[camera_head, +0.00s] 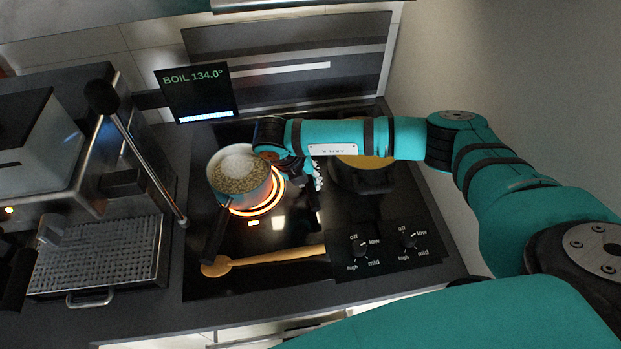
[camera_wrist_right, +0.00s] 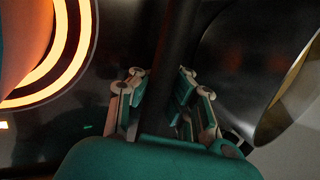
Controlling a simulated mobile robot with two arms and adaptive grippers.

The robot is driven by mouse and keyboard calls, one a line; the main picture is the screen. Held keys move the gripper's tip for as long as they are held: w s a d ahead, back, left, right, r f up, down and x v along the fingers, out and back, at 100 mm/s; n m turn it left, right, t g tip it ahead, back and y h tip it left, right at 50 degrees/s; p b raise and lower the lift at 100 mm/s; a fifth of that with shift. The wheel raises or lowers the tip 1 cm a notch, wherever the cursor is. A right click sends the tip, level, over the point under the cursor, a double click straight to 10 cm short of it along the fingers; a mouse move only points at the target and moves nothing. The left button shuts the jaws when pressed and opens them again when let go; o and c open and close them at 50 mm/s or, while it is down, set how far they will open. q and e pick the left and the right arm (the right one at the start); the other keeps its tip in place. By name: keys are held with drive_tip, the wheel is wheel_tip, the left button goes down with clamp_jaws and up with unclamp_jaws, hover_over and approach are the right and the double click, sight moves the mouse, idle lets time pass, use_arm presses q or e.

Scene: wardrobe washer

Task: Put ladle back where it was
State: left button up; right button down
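A long wooden spoon (camera_head: 265,260), the only ladle-like thing I can make out, lies across the front of the black cooktop (camera_head: 285,285), its round end at the left. My right gripper (camera_head: 317,178) is over the cooktop between the two pots, behind the spoon and apart from it. In the right wrist view its fingers (camera_wrist_right: 162,95) stand apart. A dark upright bar (camera_wrist_right: 170,45) shows between them; I cannot tell what it is or whether they touch it. My left gripper is not in view.
A pot with grainy contents (camera_head: 240,172) stands on a glowing burner (camera_head: 262,205). A second dark pot (camera_head: 365,182) stands to the right, partly behind my arm. Knobs (camera_head: 360,246) sit at front right. A coffee machine (camera_head: 55,160) with a rod fills the left.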

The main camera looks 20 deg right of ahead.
drive_tip(key=shift+f+b, duration=0.45)
drive_tip(key=shift+f, duration=0.05)
drive_tip(key=c, duration=1.4)
unclamp_jaws()
drive_tip(key=p+v, duration=0.5)
drive_tip(key=v, duration=0.7)
